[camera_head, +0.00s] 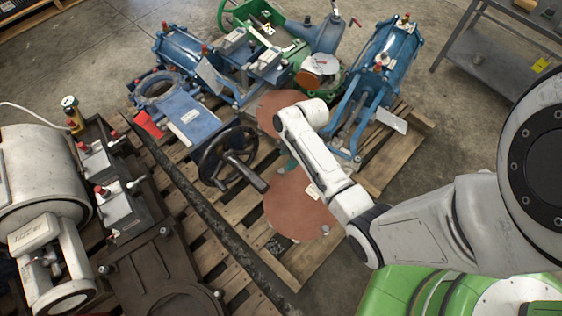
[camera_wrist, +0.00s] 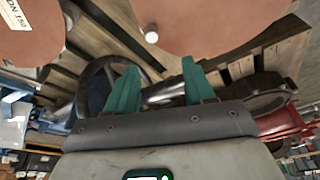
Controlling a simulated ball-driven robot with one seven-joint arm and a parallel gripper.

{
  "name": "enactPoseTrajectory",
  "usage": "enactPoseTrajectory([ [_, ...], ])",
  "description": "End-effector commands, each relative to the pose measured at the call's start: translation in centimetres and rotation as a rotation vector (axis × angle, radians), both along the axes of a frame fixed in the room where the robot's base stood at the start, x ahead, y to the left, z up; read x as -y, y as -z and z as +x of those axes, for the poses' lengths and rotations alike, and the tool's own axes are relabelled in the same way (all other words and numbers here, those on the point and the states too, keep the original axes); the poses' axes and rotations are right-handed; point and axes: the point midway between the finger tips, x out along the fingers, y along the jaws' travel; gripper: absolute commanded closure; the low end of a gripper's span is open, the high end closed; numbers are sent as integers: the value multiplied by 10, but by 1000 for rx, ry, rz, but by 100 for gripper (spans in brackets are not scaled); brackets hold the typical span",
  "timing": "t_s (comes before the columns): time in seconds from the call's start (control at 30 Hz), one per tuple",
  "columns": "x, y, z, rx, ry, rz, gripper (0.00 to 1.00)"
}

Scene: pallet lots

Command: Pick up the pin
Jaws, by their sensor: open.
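My gripper (camera_wrist: 159,72) shows in the wrist view with its two green fingers spread apart. No object is held between them. A small pale round-ended piece (camera_wrist: 151,33), which looks like the pin, stands by the edge of a brown disc (camera_wrist: 210,18), beyond the fingertips and apart from them. In the head view a small pale piece (camera_head: 325,230) shows on the lower brown disc (camera_head: 290,212); I cannot tell if it is the same one. My arm hides most of the gripper there.
A dark handwheel (camera_head: 228,158) with its shaft lies left of my gripper on a wooden pallet (camera_head: 300,262). Blue valves (camera_head: 390,50) and green machine parts crowd the far side. Grey machinery (camera_head: 45,180) stands at left. A metal shelf (camera_head: 490,55) is at the upper right.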

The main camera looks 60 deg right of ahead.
Motion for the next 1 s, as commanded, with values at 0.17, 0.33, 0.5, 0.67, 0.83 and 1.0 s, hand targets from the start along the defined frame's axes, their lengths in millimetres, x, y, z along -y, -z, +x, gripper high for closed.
enactPoseTrajectory([
  [0.17,14,7,-2,8,-42,-6,47],
  [0.33,9,35,2,10,-44,-7,47],
  [0.5,5,52,6,11,-45,-8,47],
  [0.67,4,61,8,10,-43,-8,47],
  [0.83,1,84,14,10,-44,-9,47],
  [1.0,-3,101,18,11,-42,-7,47],
])
